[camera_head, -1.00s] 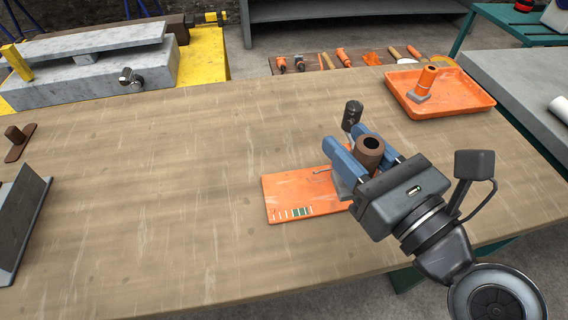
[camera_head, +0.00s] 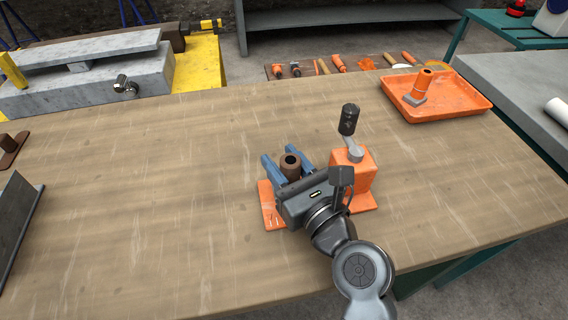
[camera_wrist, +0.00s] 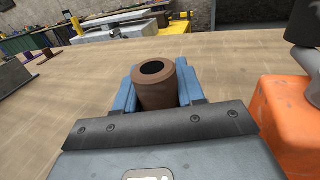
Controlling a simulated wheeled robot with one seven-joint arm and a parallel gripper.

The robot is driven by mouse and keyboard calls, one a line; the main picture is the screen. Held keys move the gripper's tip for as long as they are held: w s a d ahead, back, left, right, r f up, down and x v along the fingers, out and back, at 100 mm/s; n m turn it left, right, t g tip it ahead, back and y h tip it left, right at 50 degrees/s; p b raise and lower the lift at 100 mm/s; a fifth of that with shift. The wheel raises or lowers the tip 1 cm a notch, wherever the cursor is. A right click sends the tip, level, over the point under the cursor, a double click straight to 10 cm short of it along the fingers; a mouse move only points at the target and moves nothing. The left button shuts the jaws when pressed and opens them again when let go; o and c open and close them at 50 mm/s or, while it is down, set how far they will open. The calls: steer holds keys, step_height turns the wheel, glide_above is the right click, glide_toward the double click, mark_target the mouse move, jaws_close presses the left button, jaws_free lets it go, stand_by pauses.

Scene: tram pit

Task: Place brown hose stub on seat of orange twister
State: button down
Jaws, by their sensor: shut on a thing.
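The brown hose stub (camera_head: 291,171) is a short, upright tube with a dark bore. My gripper (camera_head: 289,165) is shut on it, with a blue finger on either side. The stub also shows upright between the fingers in the wrist view (camera_wrist: 156,88). The orange twister (camera_head: 362,185) stands on the bench, with an orange block, a grey crank and a black knob on a flat orange plate. Its block is right of my gripper, also in the wrist view (camera_wrist: 290,125). My gripper is over the plate's left part and hides much of it; I cannot tell whether the stub touches anything below.
An orange tray (camera_head: 465,103) at the back right holds an orange tube on a grey foot. A brown piece (camera_head: 10,148) and a grey angled plate (camera_head: 15,225) are at the left edge. The bench (camera_head: 150,190) between is clear.

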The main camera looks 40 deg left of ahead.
steer(key=shift+f, duration=0.15)
steer(key=shift+f, duration=0.1)
steer(key=c, duration=0.7)
jaws_free()
steer(key=shift+r, duration=0.2)
steer(key=b+v, duration=0.1)
steer(key=v, duration=1.1)
